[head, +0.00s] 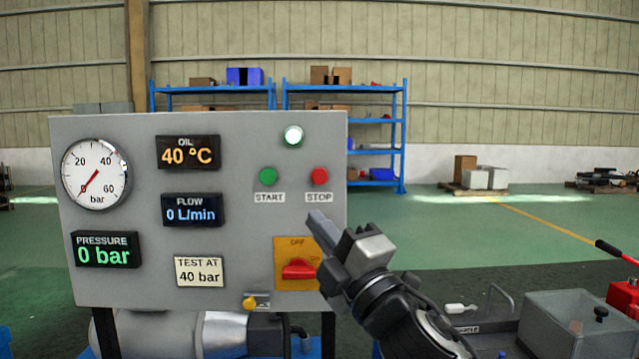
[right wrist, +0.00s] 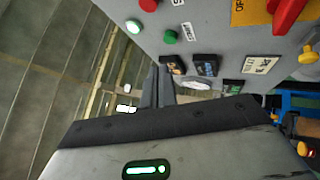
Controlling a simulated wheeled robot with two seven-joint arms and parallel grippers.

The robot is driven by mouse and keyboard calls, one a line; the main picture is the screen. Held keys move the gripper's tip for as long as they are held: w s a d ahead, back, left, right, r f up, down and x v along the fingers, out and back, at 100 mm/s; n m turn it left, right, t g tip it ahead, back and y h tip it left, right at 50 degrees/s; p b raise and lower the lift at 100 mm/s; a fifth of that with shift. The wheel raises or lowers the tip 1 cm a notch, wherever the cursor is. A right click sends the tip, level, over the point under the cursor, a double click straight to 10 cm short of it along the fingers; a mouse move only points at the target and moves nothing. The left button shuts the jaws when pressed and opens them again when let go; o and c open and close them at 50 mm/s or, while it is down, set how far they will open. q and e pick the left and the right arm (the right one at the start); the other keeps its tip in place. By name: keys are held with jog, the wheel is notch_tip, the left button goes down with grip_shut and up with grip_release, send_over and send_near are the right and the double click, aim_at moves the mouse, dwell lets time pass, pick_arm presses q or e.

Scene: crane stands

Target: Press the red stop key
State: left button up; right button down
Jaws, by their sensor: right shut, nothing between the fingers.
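The red stop key (head: 319,176) sits on the upper right of a grey control panel (head: 225,135), above a STOP label. The green start key (head: 268,177) is to its left, and a lit white lamp (head: 293,135) is above them. My right gripper (head: 318,222) is shut and empty, its tips just below the STOP label in the picture; I cannot tell the gap to the panel. In the right wrist view the red key (right wrist: 148,4) is at the top edge, apart from the shut fingers (right wrist: 158,78). My left gripper is out of view.
A red rotary switch (head: 299,269) on an orange plate is left of my right gripper. The displays read 0 bar, 40 °C and 0 L/min. A grey box (head: 575,322) and red equipment stand at the lower right. Blue shelves (head: 400,150) are far behind.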

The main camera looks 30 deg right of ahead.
jog(key=shift+n+t+y, duration=0.3)
jog(key=shift+n+t, duration=0.3)
jog(key=shift+n, duration=0.3)
jog(key=r, duration=0.3)
jog(key=s+r, duration=0.1)
jog(key=shift+d+r, duration=0.25)
jog(key=shift+r, duration=0.05)
send_near(315, 171)
jog(key=shift+w+a+r, duration=0.3)
jog(key=shift+w+r, duration=0.3)
jog(key=shift+w, duration=0.05)
jog(key=shift+w+a+r, duration=0.25)
jog(key=shift+w+r, duration=0.3)
jog(key=shift+w, duration=0.1)
jog(key=shift+w+a+r, duration=0.3)
jog(key=shift+w+r, duration=0.3)
jog(key=shift+w+d, duration=0.1)
jog(key=shift+w+d, duration=0.1)
jog(key=shift+w, duration=0.15)
jog(key=shift+w+d, duration=0.25)
jog(key=shift+w, duration=0.2)
dwell(0.4)
jog(key=shift+s+a, duration=0.4)
jog(key=shift+s, duration=0.45)
